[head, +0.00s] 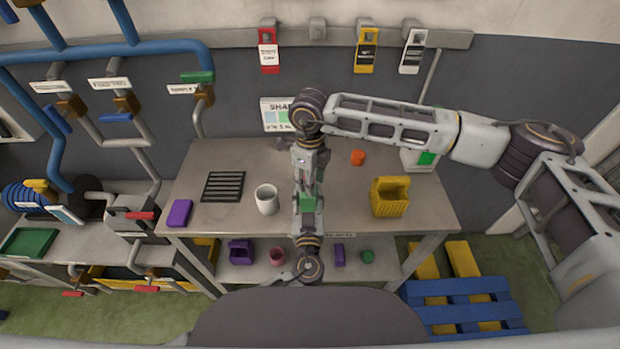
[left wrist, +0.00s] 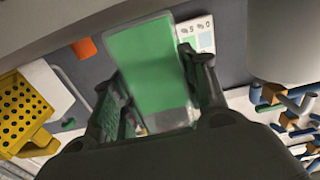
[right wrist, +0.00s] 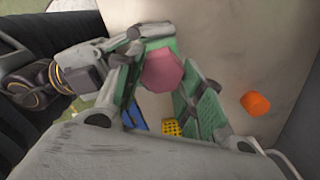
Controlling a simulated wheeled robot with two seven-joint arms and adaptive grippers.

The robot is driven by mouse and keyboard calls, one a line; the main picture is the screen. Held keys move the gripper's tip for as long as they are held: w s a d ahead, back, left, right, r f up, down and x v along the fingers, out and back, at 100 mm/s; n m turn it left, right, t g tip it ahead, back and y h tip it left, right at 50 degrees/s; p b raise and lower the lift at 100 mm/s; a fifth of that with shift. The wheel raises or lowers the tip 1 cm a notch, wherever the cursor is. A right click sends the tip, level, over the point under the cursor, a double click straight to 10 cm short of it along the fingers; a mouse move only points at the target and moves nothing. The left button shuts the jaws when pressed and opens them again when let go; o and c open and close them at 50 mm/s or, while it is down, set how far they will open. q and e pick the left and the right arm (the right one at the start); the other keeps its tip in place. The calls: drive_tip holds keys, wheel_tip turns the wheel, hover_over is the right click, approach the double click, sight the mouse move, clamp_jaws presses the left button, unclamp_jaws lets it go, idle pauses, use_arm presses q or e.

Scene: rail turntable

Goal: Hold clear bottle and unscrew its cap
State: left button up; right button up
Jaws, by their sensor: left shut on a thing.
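The clear bottle (left wrist: 150,75), with a large green face, is between the fingers of my left gripper (left wrist: 150,100) in the left wrist view. My left gripper is shut on it. A pink-red, many-sided cap (right wrist: 163,70) shows in the right wrist view. My right gripper (right wrist: 158,85) is open, with one green-padded finger on either side of the cap; I cannot tell whether they touch it. In the head view my right gripper (head: 308,180) points down above my left gripper (head: 307,212), over the table. The bottle is mostly hidden there by the grippers.
The table (head: 345,205) holds a white cup (head: 266,199), black rack (head: 223,187), purple block (head: 180,213), orange piece (head: 358,158) and yellow basket (head: 389,197). A lower shelf holds small objects. A blue pallet (head: 465,305) stands at right.

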drive_tip(key=c, duration=0.5)
drive_tip(key=shift+w+n, duration=0.2)
drive_tip(key=shift+n, duration=2.8)
drive_tip(key=shift+w+n, duration=0.15)
drive_tip(key=shift+n, duration=2.75)
